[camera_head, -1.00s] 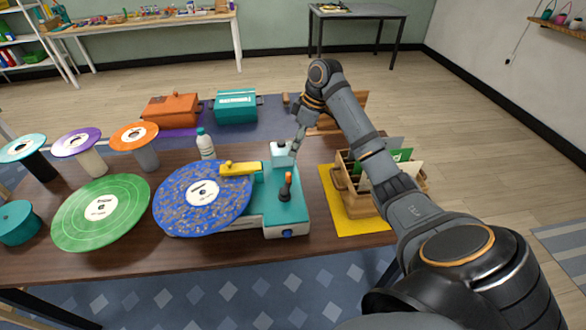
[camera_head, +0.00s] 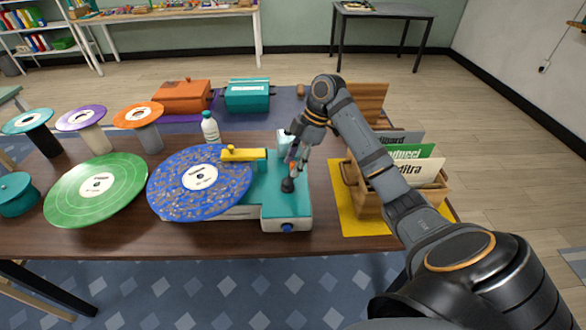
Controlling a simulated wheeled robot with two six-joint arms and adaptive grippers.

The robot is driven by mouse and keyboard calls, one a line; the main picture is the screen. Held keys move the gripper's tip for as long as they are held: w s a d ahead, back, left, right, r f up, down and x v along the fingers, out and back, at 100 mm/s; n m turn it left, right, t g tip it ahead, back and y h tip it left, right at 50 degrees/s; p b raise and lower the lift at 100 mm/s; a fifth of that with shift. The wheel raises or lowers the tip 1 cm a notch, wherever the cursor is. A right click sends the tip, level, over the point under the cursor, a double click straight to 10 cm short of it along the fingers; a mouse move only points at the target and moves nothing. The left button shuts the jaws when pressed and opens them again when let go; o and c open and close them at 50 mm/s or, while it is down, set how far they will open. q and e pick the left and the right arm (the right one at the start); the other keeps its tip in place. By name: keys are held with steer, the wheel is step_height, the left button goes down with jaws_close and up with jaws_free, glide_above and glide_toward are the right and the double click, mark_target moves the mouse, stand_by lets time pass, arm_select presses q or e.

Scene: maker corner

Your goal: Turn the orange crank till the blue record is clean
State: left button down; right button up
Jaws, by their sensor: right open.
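The blue record (camera_head: 185,200) lies on the teal and white cleaning machine (camera_head: 270,211), with brown specks over its face. A yellow arm (camera_head: 243,154) reaches over its right edge. The crank (camera_head: 287,185) stands on the machine's top right, its dark base showing; its orange handle is mostly covered by my right gripper (camera_head: 297,158). That gripper points down with its fingers open around or beside the handle; I cannot tell if they touch it. My left gripper is not in view.
A green record (camera_head: 96,212) lies left of the machine. Stands with teal, purple and orange tops stand behind it. A white bottle (camera_head: 210,130) is behind the blue record. A wooden crate of sleeves (camera_head: 372,205) on a yellow mat (camera_head: 347,213) is close on the right.

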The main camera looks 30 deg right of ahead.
steer(key=shift+a+f, duration=0.1)
steer(key=shift+f, duration=0.2)
jaws_close()
